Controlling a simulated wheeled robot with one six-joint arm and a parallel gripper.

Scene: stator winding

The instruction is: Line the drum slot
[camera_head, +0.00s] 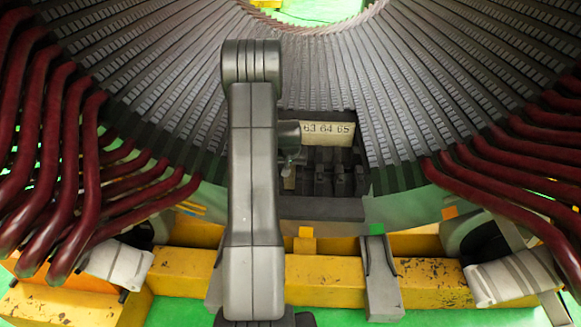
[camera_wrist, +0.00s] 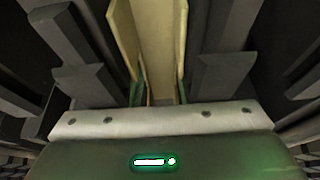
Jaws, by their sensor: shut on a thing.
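The big grey slotted drum (camera_head: 420,90) fills the upper part of the head view, its slots running inward. In the wrist view a cream channel-shaped liner (camera_wrist: 160,40) runs up the middle, away from me. My gripper (camera_wrist: 160,92) is shut on its near end, with thin green-edged fingers on both sides. Dark teeth (camera_wrist: 215,80) stand to the left and right of the liner. I cannot tell how deep it sits between them.
A cream plate marked 63 64 65 (camera_head: 328,133) stands above dark blocks (camera_head: 335,180) at the drum's lower edge. Dark red bent bars (camera_head: 50,150) crowd the left, and more red bars (camera_head: 520,190) the right. A yellow beam (camera_head: 430,285) crosses below.

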